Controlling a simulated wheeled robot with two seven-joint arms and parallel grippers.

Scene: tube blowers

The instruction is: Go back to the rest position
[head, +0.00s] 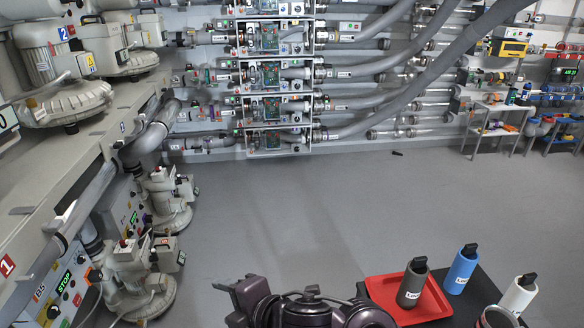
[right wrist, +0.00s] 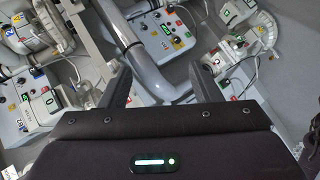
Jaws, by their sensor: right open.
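My right gripper (right wrist: 160,78) shows in the right wrist view with its two dark fingers spread wide apart. Nothing is between them. In the head view dark purple parts of my own arm are at the bottom centre, with what looks like the right gripper (head: 243,300) at their left end, in the air over the grey floor (head: 280,220). My left gripper is in neither view.
Large blowers (head: 60,90) and control boxes (head: 65,285) line the left side. A piped rack (head: 270,75) stands at the back. A red tray (head: 378,290) with a grey canister (head: 411,285), a blue canister (head: 461,270) and a white canister (head: 518,295) are lower right. The middle floor is clear.

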